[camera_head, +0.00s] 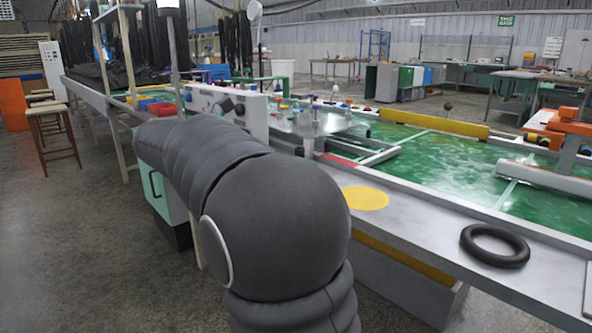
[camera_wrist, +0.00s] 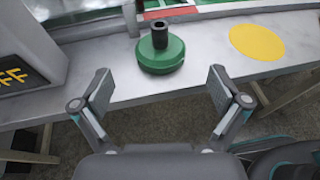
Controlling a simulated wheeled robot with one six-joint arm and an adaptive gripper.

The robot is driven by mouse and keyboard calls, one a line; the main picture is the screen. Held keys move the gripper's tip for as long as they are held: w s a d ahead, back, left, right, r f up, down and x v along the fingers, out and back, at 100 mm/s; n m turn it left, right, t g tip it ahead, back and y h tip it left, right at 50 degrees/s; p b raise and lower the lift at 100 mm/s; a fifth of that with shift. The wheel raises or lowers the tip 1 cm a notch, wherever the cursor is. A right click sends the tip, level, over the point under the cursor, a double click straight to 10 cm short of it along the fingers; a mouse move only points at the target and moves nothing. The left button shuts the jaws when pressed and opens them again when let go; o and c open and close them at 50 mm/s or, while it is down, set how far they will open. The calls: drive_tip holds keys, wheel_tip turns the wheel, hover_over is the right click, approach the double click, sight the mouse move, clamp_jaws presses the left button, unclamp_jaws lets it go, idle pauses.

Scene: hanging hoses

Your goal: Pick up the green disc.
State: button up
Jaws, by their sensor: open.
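The green disc (camera_wrist: 161,58) lies on the grey bench edge in the wrist view, with a short black cylinder (camera_wrist: 159,36) standing on its top. My gripper (camera_wrist: 161,88) is open and empty in the wrist view. Its two fingers stand apart to the left and right, nearer the camera than the disc, and the disc shows between and beyond them. In the head view my dark padded arm covers the part of the bench in front of it, and neither the disc nor my gripper can be made out there.
A flat yellow circle (camera_head: 365,198) lies on the bench to the right of the disc; it shows in the wrist view (camera_wrist: 257,42) too. A black ring (camera_head: 495,245) lies farther right. A grey box with yellow lettering (camera_wrist: 22,70) stands left of my gripper.

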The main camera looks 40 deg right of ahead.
drive_tip(key=x, duration=0.6)
drive_tip(key=shift+b, duration=0.4)
drive_tip(key=shift+r+b+x, duration=0.1)
drive_tip(key=shift+b+x, duration=0.25)
drive_tip(key=shift+x, duration=1.15)
drive_tip(key=shift+r+b+x, duration=0.15)
drive_tip(key=shift+b+x, duration=0.15)
drive_tip(key=shift+x, duration=1.2)
drive_tip(key=c, duration=1.4)
